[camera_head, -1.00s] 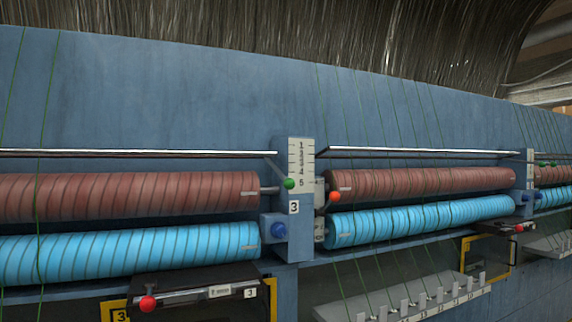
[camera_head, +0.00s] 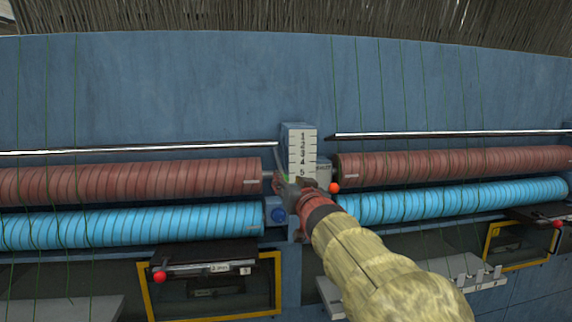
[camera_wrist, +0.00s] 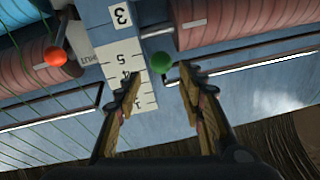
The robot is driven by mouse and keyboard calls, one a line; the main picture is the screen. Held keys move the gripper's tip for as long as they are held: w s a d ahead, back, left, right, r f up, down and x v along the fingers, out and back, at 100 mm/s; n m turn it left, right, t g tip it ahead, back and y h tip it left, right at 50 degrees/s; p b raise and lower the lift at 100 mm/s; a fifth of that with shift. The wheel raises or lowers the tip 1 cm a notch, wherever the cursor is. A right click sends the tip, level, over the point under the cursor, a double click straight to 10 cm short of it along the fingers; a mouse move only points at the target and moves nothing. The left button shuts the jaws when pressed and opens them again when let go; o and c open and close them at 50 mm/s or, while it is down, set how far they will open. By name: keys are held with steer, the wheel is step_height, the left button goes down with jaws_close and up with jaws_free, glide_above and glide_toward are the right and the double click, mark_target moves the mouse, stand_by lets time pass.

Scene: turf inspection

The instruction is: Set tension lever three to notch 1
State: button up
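Tension lever three is the short dark lever with a green knob (camera_wrist: 162,62), beside the white notch scale (camera_head: 302,153) on the post labelled 3 (camera_wrist: 121,15). The knob sits near the 5 end of the scale. In the head view only a sliver of green shows behind my gripper (camera_head: 300,190), which covers the lower scale area. In the wrist view the scale appears upside down. There my gripper (camera_wrist: 160,82) is open, its two fingers apart, with the knob ahead of the gap between the fingertips. I see no contact.
An orange-red knob (camera_head: 334,188) stands close to the right of my gripper; it also shows in the wrist view (camera_wrist: 54,56). Brown rollers (camera_head: 130,181) and blue rollers (camera_head: 130,227) flank the post. A metal rail (camera_head: 140,149) and thin green yarns run nearby.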

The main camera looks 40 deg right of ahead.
mark_target(282, 171)
steer(key=x, duration=0.7)
steer(key=shift+w+f, duration=0.1)
steer(key=shift+w, duration=0.2)
jaws_close()
stand_by(0.7)
